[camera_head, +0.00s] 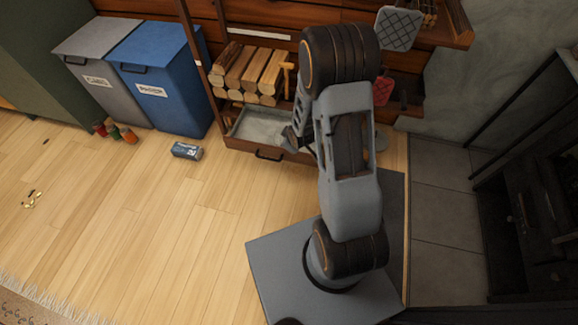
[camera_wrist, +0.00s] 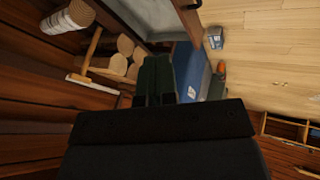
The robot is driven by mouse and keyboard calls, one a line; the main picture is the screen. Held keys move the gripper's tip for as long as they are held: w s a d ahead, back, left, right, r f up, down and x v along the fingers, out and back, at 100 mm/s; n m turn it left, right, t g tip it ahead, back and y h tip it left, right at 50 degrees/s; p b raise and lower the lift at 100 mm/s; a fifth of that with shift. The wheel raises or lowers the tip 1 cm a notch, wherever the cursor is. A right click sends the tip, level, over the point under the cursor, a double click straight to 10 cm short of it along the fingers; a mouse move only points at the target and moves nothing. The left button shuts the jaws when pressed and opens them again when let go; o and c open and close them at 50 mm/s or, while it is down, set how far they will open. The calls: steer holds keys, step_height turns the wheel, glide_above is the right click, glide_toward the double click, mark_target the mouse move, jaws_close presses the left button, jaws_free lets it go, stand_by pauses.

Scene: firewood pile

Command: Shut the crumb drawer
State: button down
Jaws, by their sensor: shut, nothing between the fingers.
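The crumb drawer (camera_head: 262,128) is a wooden drawer with a pale grey inside, low under the log shelf. It stands pulled out, with a black handle (camera_head: 268,155) on its front. In the wrist view the drawer (camera_wrist: 150,14) shows at the top, its handle cut by the upper edge. My gripper (camera_head: 293,137) is at the drawer's right end, partly hidden by my arm. In the wrist view my gripper (camera_wrist: 157,72) is shut and empty, its dark fingers side by side. I cannot tell whether it touches the drawer.
Split logs (camera_head: 247,74) fill the shelf above. A blue bin (camera_head: 162,75) and a grey bin (camera_head: 98,60) stand to the left. The wooden floor in front is largely clear.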

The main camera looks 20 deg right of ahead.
step_height(320, 180, down, 14)
steer(key=n+b, duration=0.2)
steer(key=b, duration=0.8)
glide_toward(286, 154)
steer(key=shift+t+y, duration=0.4)
steer(key=shift+s+d+x, duration=0.1)
steer(key=shift+d+x, duration=0.05)
steer(key=shift+x, duration=1.1)
steer(key=shift+s+d+x, duration=0.15)
steer(key=shift+x, duration=1.1)
steer(key=shift+f, duration=0.2)
